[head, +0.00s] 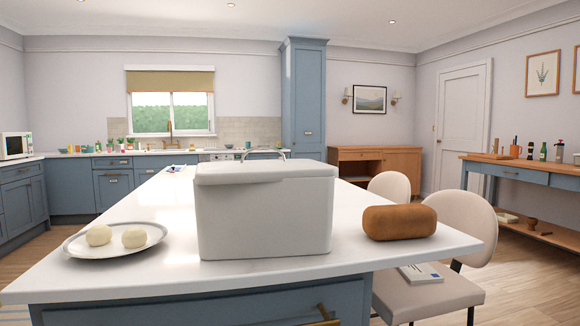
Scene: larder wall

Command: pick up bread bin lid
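A white bread bin (264,222) stands near the front edge of the white-topped island, at the middle of the head view. Its lid (264,171) is white and rests on top of the bin, with its front rim overhanging the body. A thin curved metal shape shows behind the lid at its upper right; I cannot tell whether it belongs to the lid. The inside of the bin is hidden. Neither of my grippers shows in this view.
A brown loaf (399,222) lies right of the bin on the island (160,205). Cream chairs (462,217) stand at the right side. A booklet (420,273) lies on one seat.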

